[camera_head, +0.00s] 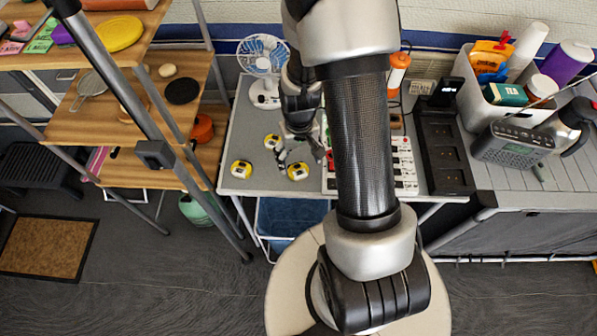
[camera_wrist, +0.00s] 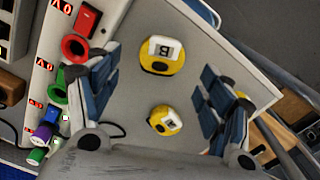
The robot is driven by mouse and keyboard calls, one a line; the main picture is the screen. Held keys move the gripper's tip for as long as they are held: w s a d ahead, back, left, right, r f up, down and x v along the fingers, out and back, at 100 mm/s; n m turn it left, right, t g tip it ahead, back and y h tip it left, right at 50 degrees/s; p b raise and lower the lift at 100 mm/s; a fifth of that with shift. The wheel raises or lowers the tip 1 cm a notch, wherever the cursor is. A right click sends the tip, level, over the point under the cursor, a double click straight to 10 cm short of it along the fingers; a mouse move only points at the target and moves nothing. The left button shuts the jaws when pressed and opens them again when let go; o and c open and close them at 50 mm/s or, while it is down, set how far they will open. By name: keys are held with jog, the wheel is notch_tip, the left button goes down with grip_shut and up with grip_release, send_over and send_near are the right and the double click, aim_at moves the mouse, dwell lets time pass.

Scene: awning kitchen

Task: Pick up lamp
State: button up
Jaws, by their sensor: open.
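Several small rounded yellow objects with white tops, possibly the lamps, sit on the grey table. One is at the front left (camera_head: 241,170), one at the front nearer the middle (camera_head: 297,171), and one behind (camera_head: 272,141). My gripper (camera_head: 300,158) is low over the table among them, open and empty. In the wrist view, the spread fingers of my gripper (camera_wrist: 157,92) have one yellow object toward the top (camera_wrist: 162,55) and another lower (camera_wrist: 165,120) in the gap. Yellow bits of a third show behind the right finger. I cannot tell the height above them.
A white panel (camera_head: 404,165) with coloured sockets lies right of the gripper. A blue fan (camera_head: 264,56) and an orange-white cylinder (camera_head: 398,70) stand behind. A wooden shelf (camera_head: 195,85) is left; a dark box (camera_head: 443,155) is right. The table's front-left surface is partly clear.

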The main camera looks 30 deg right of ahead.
aim_at(298, 167)
jog(key=f, duration=0.1)
jog(key=f+b, duration=0.1)
jog(key=f, duration=0.2)
jog(key=shift+w+f+b, duration=0.3)
jog(key=shift+f+b, duration=0.1)
jog(key=shift+r, duration=0.1)
jog(key=shift+c, duration=0.4)
jog(key=c, duration=1)
